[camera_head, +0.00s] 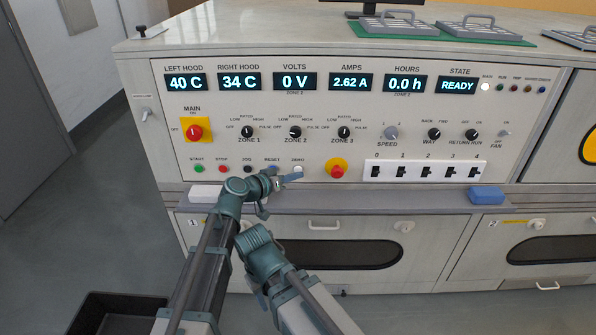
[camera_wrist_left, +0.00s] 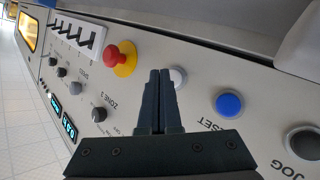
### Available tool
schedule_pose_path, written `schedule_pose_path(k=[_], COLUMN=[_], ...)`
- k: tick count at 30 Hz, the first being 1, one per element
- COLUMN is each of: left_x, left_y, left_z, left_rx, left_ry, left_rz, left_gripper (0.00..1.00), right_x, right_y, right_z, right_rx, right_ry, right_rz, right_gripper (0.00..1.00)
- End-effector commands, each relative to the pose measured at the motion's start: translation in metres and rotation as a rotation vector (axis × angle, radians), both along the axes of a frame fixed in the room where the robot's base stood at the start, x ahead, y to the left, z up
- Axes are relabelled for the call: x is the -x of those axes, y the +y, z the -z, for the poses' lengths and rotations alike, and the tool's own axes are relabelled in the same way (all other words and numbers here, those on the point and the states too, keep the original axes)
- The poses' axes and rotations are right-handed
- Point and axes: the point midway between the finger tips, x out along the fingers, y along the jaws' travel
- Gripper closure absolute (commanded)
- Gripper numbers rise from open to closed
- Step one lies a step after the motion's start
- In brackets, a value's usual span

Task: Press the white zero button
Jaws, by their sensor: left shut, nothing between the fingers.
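The white zero button (camera_wrist_left: 179,76) shows in the wrist view between the blue reset button (camera_wrist_left: 229,103) and the red mushroom button on its yellow base (camera_wrist_left: 122,58). My left gripper (camera_wrist_left: 160,74) is shut and empty. In the wrist view its fingertips overlap the white button's near edge; I cannot tell whether they touch it. In the head view the left gripper (camera_head: 290,178) is at the lower row of the panel (camera_head: 230,150), just below the ZERO label, and partly hides the button there. My right gripper cannot be made out.
The red mushroom button (camera_head: 337,169) stands out right of the gripper. A ledge (camera_head: 400,202) runs below the panel, with a white block (camera_head: 206,192) and a blue block (camera_head: 487,195) on it. A row of black switches (camera_head: 429,171) is farther right. The displays read 0 V and READY.

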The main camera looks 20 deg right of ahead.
Motion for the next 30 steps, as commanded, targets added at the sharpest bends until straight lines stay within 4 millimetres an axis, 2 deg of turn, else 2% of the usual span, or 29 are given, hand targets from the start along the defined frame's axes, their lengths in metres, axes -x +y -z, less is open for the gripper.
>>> schedule_pose_path(k=[14,30], left_x=[0.006,0.051], left_y=[0.002,0.014], left_z=[0.000,0.000], left_rx=[0.000,0.000], left_ry=[0.000,0.000], left_rz=[0.000,0.000], left_gripper=[1.00,1.00], right_x=[0.000,0.000], right_y=[0.000,0.000], right_z=[0.000,0.000], right_rx=[0.000,0.000], right_ry=[0.000,0.000], right_rz=[0.000,0.000], right_gripper=[0.50,0.50])
